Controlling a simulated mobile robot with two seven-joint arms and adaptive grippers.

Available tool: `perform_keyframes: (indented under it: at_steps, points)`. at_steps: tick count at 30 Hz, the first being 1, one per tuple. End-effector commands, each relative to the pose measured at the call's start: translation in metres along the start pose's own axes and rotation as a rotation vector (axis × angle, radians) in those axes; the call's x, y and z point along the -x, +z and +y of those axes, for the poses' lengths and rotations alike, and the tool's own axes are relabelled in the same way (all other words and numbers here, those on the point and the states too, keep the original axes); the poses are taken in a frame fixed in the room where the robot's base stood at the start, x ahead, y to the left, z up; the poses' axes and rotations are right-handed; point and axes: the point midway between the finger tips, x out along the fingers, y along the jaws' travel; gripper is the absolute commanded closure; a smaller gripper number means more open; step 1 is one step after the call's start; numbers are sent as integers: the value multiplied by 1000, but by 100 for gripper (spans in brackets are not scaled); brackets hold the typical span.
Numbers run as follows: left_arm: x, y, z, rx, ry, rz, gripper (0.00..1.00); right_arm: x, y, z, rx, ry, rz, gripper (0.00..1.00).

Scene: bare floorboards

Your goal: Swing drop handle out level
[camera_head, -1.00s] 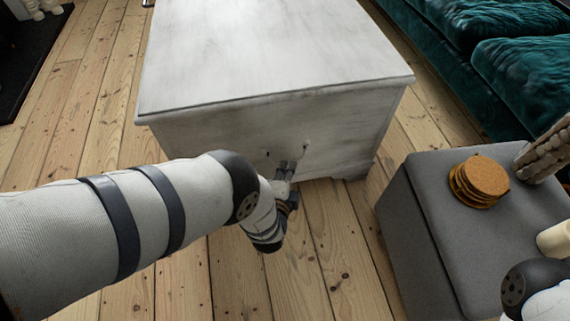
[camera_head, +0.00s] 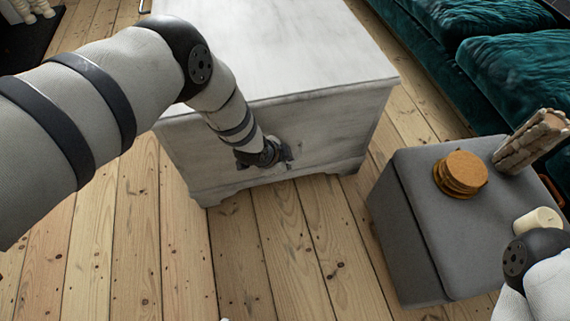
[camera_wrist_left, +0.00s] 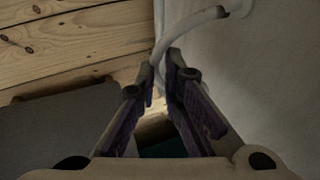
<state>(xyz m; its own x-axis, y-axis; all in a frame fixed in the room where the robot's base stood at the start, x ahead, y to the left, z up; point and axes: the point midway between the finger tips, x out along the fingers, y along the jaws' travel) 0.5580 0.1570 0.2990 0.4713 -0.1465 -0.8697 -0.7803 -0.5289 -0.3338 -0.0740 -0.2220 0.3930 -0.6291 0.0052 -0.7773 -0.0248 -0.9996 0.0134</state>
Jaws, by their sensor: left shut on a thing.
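The drop handle (camera_wrist_left: 186,32) is a pale, curved bar in the left wrist view. It stands out from the whitish face of the chest (camera_head: 205,165), with its dark end at the upper right. My left gripper (camera_wrist_left: 162,68) is shut on the bar, which passes between its fingertips. In the head view my left gripper (camera_head: 284,153) is at the chest's front face, with the wrist coming down from the upper left. There the gripper hides most of the handle, so its exact angle is hard to tell. My right gripper is out of frame.
A grey ottoman (camera_head: 420,240) stands at the right with a stack of round orange-brown coasters (camera_head: 462,172), a rough block-like ornament (camera_head: 530,140) and a cream candle (camera_head: 538,222). A teal sofa (camera_head: 500,65) is behind. The floorboards (camera_head: 270,270) before the chest are clear.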

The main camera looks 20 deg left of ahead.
Motion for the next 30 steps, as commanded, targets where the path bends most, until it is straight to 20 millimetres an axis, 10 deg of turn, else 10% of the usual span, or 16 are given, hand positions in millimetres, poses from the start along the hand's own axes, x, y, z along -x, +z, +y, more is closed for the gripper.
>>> perform_keyframes:
  at_steps: [26,30]
  points:
    - [5,6,-3,58,139,-17,100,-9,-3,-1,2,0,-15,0]
    - [5,6,-3,57,138,-16,72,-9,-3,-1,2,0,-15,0]
